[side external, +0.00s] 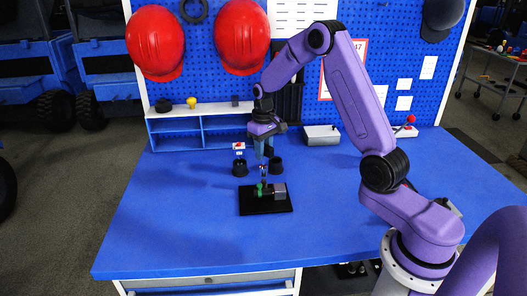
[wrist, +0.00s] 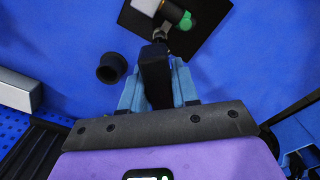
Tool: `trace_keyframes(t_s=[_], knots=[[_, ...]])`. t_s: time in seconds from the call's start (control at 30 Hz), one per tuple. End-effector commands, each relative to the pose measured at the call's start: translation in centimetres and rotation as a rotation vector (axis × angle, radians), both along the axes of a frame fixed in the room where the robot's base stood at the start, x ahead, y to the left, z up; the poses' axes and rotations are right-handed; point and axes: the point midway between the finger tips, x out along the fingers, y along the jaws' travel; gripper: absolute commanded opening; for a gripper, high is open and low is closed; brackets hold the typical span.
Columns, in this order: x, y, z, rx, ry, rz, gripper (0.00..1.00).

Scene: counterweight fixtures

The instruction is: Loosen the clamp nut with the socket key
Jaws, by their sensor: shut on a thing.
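My gripper (side external: 264,152) points down over the fixture, and its blue fingers are closed on the dark handle of the socket key (wrist: 155,75) in the wrist view. The key's metal shaft (side external: 263,172) reaches down toward the green part (side external: 262,188) of the clamp. I cannot tell whether the socket sits on the clamp nut, which is too small or hidden to make out. The clamp rests on a black plate (side external: 252,207) with a grey block (side external: 280,190) at its right.
A small shelf (side external: 176,125) and a grey box (side external: 322,135) are at the back. The blue table's front and left are clear.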

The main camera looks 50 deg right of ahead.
Motion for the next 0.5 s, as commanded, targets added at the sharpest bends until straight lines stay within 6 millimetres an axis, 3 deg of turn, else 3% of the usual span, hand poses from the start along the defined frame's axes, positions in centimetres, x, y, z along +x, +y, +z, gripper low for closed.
trace_keyframes(t_s=[0.27, 0.5], knots=[[0.1, 0.0, 0.3, 0.0, -0.002, 0.0, 0.0], [0.1, 0.0, 1.8, -0.001, -0.004, 0.0, 0.0]])
